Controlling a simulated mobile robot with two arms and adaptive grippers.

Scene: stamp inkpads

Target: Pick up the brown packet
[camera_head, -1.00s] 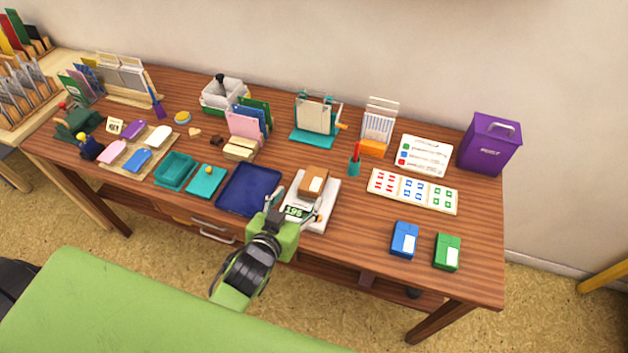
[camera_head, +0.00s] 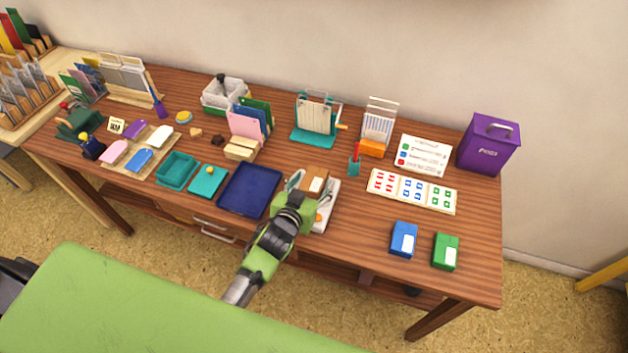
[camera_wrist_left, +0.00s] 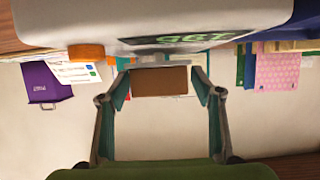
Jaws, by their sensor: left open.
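The brown packet (camera_head: 314,181) lies on a white scale (camera_head: 330,196) near the front middle of the table, partly hidden by my left gripper (camera_head: 306,188). In the left wrist view, which is upside down, the packet (camera_wrist_left: 160,80) shows as a brown block below the scale's face (camera_wrist_left: 240,18) and its green display. My left gripper (camera_wrist_left: 161,88) is open, with one finger on each side of the packet and a gap on both sides. How far the fingertips reach along the packet is unclear. My right gripper is not in view.
A dark blue tray (camera_head: 249,193) stands just left of the scale. A teal pen cup (camera_head: 354,166) is behind it to the right. Blue (camera_head: 404,240) and green (camera_head: 446,252) boxes stand at the front right. The table between scale and blue box is bare.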

